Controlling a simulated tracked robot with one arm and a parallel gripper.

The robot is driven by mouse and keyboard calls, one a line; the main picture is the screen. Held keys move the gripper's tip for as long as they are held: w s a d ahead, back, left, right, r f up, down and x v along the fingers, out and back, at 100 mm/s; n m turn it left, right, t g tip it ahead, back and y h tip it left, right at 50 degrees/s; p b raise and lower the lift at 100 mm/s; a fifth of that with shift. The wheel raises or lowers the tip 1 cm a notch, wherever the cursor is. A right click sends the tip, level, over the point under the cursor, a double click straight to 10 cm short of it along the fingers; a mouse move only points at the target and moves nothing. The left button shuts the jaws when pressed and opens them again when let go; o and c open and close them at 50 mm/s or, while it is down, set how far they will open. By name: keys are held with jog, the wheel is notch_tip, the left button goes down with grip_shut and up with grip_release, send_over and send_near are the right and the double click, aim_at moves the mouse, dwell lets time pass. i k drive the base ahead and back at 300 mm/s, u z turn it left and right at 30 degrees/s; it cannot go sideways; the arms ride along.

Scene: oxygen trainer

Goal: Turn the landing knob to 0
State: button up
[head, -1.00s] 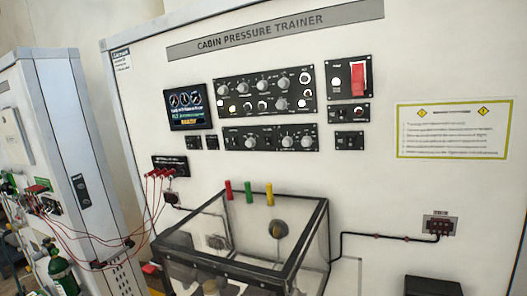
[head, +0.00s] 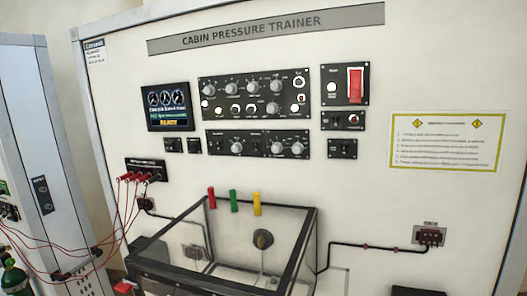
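A white panel titled "CABIN PRESSURE TRAINER" (head: 264,29) fills most of the head view. Its upper black control plate (head: 221,112) carries two rows of grey knobs and several round white buttons or lamps. A lower control plate (head: 257,143) carries a knob at its left (head: 236,148) and two knobs at its right (head: 277,148). The labels are too small to read, so I cannot tell which knob is the landing knob or what it points to. My gripper is not in view.
A display (head: 167,106) is left of the knobs; a red switch (head: 355,85) is right. Below, an open-topped clear box with a dark frame (head: 300,240) juts out. Red cables (head: 122,215) hang at left beside a grey cabinet (head: 40,150). A yellow-bordered notice (head: 445,165) is at right.

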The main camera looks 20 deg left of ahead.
aim_at(277, 147)
jog(key=i, duration=0.95)
jog(key=z, duration=0.05)
